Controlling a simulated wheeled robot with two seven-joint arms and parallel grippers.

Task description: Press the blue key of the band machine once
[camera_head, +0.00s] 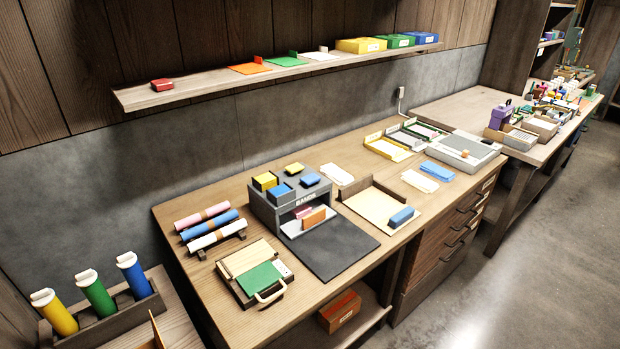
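The band machine (264,211) is a dark grey box with a white-lettered front, standing on the wooden desk left of centre. Two blue pieces sit on its top: a flatter blue key (310,180) at the right and a taller blue block (281,192) at the front left. A yellow key (294,169) sits behind the flatter blue one, and a yellow block (265,181) behind the taller one. An orange piece (314,217) and a pink piece (302,211) are at the machine's front opening. Neither of my grippers is in view.
A dark mat (335,250) lies in front of the machine. Rolled sheets (209,226) and a green-topped clipboard-like box (258,280) lie to its left. A tray with a blue block (402,217) is to its right. A wall shelf (200,91) overhangs behind.

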